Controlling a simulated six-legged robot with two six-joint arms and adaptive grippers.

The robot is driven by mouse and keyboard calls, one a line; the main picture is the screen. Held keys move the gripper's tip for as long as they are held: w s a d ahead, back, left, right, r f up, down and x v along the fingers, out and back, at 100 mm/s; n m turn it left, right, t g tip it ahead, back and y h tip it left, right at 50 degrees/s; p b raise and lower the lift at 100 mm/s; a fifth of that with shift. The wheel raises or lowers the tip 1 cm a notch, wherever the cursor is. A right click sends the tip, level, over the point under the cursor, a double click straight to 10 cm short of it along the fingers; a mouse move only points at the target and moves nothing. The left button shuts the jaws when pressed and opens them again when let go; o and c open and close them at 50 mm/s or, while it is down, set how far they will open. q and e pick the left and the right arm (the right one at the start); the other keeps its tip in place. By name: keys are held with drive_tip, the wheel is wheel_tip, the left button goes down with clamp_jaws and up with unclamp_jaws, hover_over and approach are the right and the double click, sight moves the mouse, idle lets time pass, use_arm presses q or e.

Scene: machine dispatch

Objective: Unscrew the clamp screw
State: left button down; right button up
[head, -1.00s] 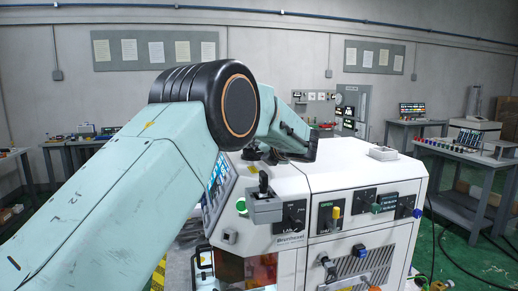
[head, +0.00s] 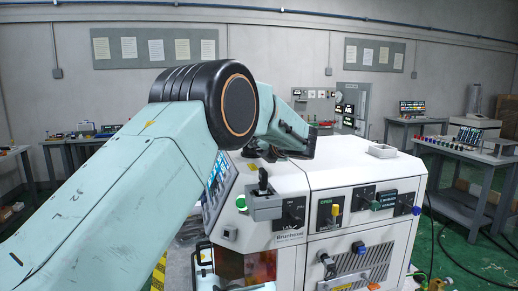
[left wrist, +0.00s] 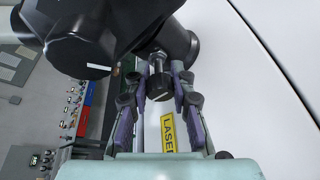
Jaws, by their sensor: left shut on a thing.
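The clamp screw (left wrist: 158,86) shows in the left wrist view as a short metallic shaft with a dark head. It stands between the fingers of my left gripper (left wrist: 161,76), which are shut on it. It joins a black, rounded clamp body (left wrist: 75,35) at the top of that view. In the head view my left gripper (head: 299,146) is over the white machine's top (head: 345,165), largely hidden behind my own arm, so the screw cannot be made out there. My right gripper is not in view.
A yellow laser label (left wrist: 168,132) is close to my left fingers. A bench (head: 480,165) stands at the right.

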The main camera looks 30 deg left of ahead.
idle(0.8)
use_arm(q)
drive_tip(key=shift+f+n+t+h+b, duration=0.15)
drive_tip(key=shift+n+t+h+b, duration=0.3)
drive_tip(key=shift+n+b, duration=0.7)
drive_tip(key=n+t+h+b, duration=0.1)
drive_tip(key=n+b, duration=0.1)
drive_tip(key=b, duration=0.1)
drive_tip(key=shift+n+b, duration=0.35)
drive_tip(key=shift+b, duration=0.1)
drive_tip(key=shift+r, duration=0.2)
drive_tip(key=c, duration=1.1)
unclamp_jaws()
drive_tip(key=shift+d, duration=0.1)
